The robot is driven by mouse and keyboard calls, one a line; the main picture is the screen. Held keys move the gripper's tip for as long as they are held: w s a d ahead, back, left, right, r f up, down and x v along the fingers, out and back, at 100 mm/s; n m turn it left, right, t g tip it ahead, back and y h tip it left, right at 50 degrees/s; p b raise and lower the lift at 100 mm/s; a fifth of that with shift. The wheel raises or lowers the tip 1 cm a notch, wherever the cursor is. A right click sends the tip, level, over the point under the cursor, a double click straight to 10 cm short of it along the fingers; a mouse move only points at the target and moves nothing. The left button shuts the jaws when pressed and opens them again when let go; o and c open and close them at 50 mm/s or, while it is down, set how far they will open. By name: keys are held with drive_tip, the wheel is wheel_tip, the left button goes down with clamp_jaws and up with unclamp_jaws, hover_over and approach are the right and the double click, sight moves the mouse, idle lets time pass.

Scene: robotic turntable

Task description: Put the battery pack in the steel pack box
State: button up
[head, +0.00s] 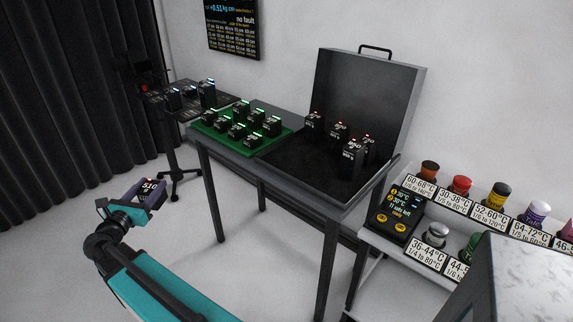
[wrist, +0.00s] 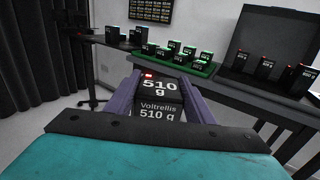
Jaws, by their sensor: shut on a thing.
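My gripper (head: 144,196) is shut on a dark battery pack (head: 150,186) marked 510 g, held in the air left of the table. In the wrist view the purple fingers (wrist: 160,103) clasp the pack (wrist: 158,84) on both sides. Its label reads "Voltrellis 510 g" and a small red light glows on top. The steel pack box (head: 325,185) is a dark open case on the table's right part, its lid (head: 372,95) raised at the back. Several packs (head: 338,133) with red lights stand inside along its back and right side. Its front left floor is bare.
A green tray (head: 288,131) with several green-lit packs sits on the table's left. A small stand (head: 160,100) with several blue-lit packs is behind it. A shelf (head: 495,205) of coloured jars stands at right. Floor between my arm and the table is clear.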

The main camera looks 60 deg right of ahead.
drive_tip(key=s+d+m+g+b, duration=0.1)
drive_tip(key=s+d+g, duration=0.15)
drive_tip(key=d, duration=0.55)
drive_tip(key=s+d+r+m+g, duration=0.1)
drive_tip(key=s+d, duration=0.3)
drive_tip(key=d, duration=0.4)
drive_tip(key=s+d+m+g+b, duration=0.15)
drive_tip(key=s+d, duration=0.25)
drive_tip(key=d, duration=0.4)
drive_tip(key=s+d+r+m+g, duration=0.1)
drive_tip(key=s+d+g, duration=0.1)
drive_tip(key=s+d, duration=0.6)
drive_tip(key=s+d+m+g+b, duration=0.1)
drive_tip(key=s+d+g, duration=0.1)
drive_tip(key=s+d, duration=0.5)
drive_tip(key=d, duration=0.2)
drive_tip(key=shift+s+d+r+m+g, duration=0.3)
drive_tip(key=shift+s+r+m+g, duration=0.05)
drive_tip(key=shift+g, duration=0.05)
drive_tip(key=s+d+f+p, duration=0.1)
drive_tip(key=s+d+p, duration=0.1)
drive_tip(key=s+d, duration=0.6)
drive_tip(key=s, duration=0.4)
drive_tip(key=shift+d+f+p, duration=0.2)
drive_tip(key=shift+d+p, duration=0.1)
